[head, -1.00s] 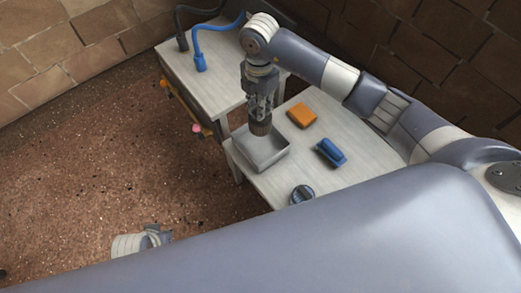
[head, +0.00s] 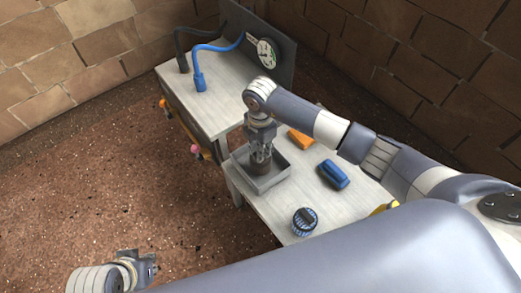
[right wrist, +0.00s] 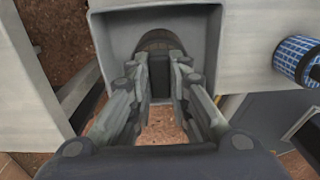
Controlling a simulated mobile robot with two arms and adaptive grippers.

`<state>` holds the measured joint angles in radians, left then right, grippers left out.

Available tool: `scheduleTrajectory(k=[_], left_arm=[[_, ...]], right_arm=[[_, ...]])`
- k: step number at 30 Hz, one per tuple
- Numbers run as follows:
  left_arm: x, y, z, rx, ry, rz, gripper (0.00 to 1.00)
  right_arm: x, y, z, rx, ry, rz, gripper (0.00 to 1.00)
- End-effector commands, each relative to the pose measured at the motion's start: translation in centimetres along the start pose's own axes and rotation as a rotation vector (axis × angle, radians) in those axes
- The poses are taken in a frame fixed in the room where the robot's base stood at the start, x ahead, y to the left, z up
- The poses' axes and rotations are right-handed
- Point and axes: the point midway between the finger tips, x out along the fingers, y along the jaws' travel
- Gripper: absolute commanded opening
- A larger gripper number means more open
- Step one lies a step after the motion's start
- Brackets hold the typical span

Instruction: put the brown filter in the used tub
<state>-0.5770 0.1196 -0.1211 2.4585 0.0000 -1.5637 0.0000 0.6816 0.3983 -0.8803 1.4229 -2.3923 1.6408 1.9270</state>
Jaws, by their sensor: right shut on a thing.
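The brown filter (head: 259,168) is a short dark brown cylinder between the fingers of my right gripper (head: 261,154). It is inside the walls of the grey square tub (head: 268,187); I cannot tell if it touches the floor. In the right wrist view, the filter (right wrist: 155,40) shows at the fingertips of my right gripper (right wrist: 161,75), partly hidden by them, with the tub (right wrist: 112,38) around it. My right gripper is shut on the filter. My left gripper (head: 150,266) is at the lower left over the floor, away from the table; its opening is unclear.
An orange block (head: 300,138), a blue block-like thing (head: 333,174) and a blue ribbed cylinder (head: 304,221) sit on the table right of the tub. A yellow thing (head: 384,208) shows partly behind my arm. Black and blue hoses (head: 199,82) and a gauge (head: 266,52) stand behind.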

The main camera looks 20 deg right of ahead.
Motion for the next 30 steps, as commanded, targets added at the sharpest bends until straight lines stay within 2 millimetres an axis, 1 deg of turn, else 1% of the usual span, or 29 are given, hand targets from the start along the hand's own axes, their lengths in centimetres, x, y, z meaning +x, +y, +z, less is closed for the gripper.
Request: scheduleTrajectory(k=[8,11,12,14,15,24,29,30], left_arm=[[-0.1,0.0,0.0,0.0,-0.001,0.0,0.0],[0.0,0.0,0.1,0.0,-0.001,-0.001,0.0],[-0.1,0.0,0.1,0.0,0.0,-0.001,0.0],[-0.1,0.0,0.1,0.0,0.0,-0.001,0.0],[-0.1,0.0,0.1,0.0,0.0,-0.001,0.0],[-0.2,0.0,0.0,0.0,0.0,-0.001,0.0],[-0.3,0.0,-0.2,0.0,0.007,0.0,0.0],[0.5,0.0,-0.1,0.0,-0.001,0.0,0.0]], right_arm=[[0.1,0.1,0.0,-0.001,0.0,0.001,0.0],[0.4,0.1,0.0,-0.001,0.0,0.001,0.0],[0.4,0.1,0.0,-0.001,0.0,0.001,0.2],[0.3,0.1,0.0,-0.001,0.0,0.001,0.34],[0.4,0.0,0.0,-0.001,0.0,0.001,0.38],[0.3,0.0,0.0,-0.001,0.0,0.001,0.38],[-0.8,0.1,0.0,-0.001,-0.001,0.003,0.38],[-1.3,0.1,0.0,-0.002,-0.001,0.004,0.38]])
